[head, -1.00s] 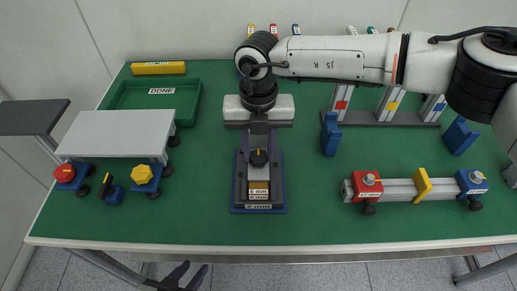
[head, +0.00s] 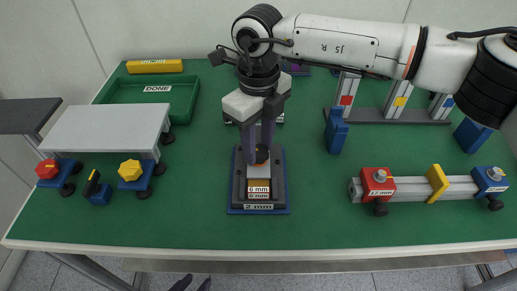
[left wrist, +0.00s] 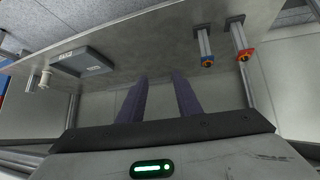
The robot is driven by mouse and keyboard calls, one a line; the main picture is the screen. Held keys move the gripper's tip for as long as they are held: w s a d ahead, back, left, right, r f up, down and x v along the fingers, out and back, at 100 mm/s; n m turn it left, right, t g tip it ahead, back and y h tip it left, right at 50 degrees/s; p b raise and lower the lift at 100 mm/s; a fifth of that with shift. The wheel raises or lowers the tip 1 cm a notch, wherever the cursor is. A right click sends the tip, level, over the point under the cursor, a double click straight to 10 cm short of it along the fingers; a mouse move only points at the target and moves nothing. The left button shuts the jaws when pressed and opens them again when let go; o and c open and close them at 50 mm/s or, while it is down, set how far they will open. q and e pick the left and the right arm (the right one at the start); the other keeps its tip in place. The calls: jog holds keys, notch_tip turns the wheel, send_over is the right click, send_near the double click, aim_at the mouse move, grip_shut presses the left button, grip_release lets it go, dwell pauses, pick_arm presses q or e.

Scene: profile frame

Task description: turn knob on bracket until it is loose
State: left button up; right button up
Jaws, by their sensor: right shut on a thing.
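A dark stand (head: 239,186) with stacked size labels is mounted on a blue base plate in the middle of the green table.
A rail (head: 411,189) with red, yellow and blue blocks lies at right. A grey shelf (head: 105,128) with red and yellow knobs below stands at left. A green DONE tray (head: 125,91) is behind it. Green table surface is clear between stand and rail.

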jog(key=n+b, duration=0.1)
jog(key=n, duration=0.2)
jog(key=shift+f+n, duration=0.1)
jog(key=shift+n, duration=0.2)
jog(key=shift+n+b, duration=0.45)
jog(key=shift+n, duration=0.75)
jog(key=o, duration=1)
jog(key=shift+o, duration=0.2)
